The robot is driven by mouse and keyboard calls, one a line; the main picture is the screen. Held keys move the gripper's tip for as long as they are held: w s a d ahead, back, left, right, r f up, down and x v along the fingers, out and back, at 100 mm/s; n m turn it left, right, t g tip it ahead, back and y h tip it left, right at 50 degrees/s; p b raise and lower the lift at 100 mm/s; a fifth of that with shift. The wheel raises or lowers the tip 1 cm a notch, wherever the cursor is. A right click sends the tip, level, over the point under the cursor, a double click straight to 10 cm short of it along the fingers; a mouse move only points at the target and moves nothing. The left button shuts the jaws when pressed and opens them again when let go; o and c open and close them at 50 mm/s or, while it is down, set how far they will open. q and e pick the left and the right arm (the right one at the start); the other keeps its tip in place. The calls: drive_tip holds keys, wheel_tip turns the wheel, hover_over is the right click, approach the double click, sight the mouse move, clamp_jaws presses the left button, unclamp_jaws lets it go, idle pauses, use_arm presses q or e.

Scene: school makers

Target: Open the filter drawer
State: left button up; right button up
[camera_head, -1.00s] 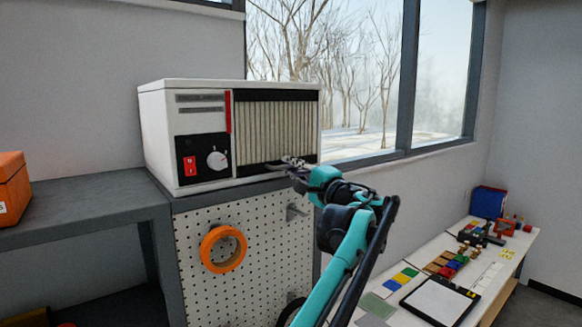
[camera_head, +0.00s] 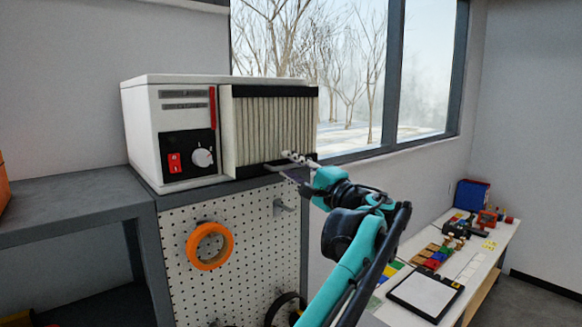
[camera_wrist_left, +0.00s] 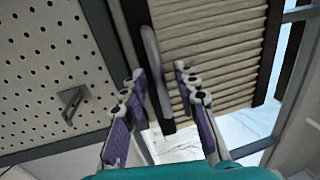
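The filter drawer (camera_head: 270,130) has a pleated cream filter in a dark frame and stands out from the front of the white air cleaner (camera_head: 140,130). Its grey bar handle (camera_wrist_left: 150,50) sits on the dark lower edge of the front. My left gripper (camera_head: 292,165) is at this lower edge. In the left wrist view, the two purple-padded fingers (camera_wrist_left: 157,92) are apart, one on each side of the handle's line. I cannot tell whether either finger touches it. My right gripper is not in view.
The air cleaner stands on a grey bench (camera_head: 80,203) beside the window. Below are a pegboard (camera_head: 245,255) with an orange tape roll (camera_head: 210,246) and a metal hook (camera_head: 284,207). A low white table (camera_head: 485,258) with craft items stands at right.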

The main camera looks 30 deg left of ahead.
use_arm(q)
drive_tip(key=v, duration=1.2)
drive_tip(key=shift+s+a+f, duration=0.1)
drive_tip(key=shift+f, duration=0.05)
drive_tip(key=s+a+f+h+b, duration=0.25)
drive_tip(key=f+b, duration=0.25)
drive_tip(key=f, duration=0.7)
drive_tip(key=s+a+f+g+h+b, duration=0.1)
drive_tip(key=s+a+f+h+b, duration=0.25)
drive_tip(key=f, duration=0.85)
drive_tip(key=s+f+h+b, duration=0.25)
drive_tip(key=f+b, duration=0.45)
drive_tip(key=f, duration=0.6)
drive_tip(key=s+d+f+n+h+b, duration=0.1)
drive_tip(key=s+d+f+h+b, duration=0.2)
drive_tip(key=f, duration=1)
drive_tip(key=s+d+f+n+h+b, duration=0.2)
drive_tip(key=s+f+b, duration=0.4)
drive_tip(key=f, duration=0.7)
drive_tip(key=s+d+f+n+h+b, duration=0.1)
drive_tip(key=s+d+f+h+b, duration=0.3)
drive_tip(key=f+b, duration=0.4)
wheel_tip(320, 180, down, 6)
drive_tip(key=shift+s+d+f+n+t+h, duration=0.1)
drive_tip(key=shift+s+d+n+t+h, duration=0.35)
drive_tip(key=shift+d, duration=0.65)
drive_tip(key=shift+w, duration=0.15)
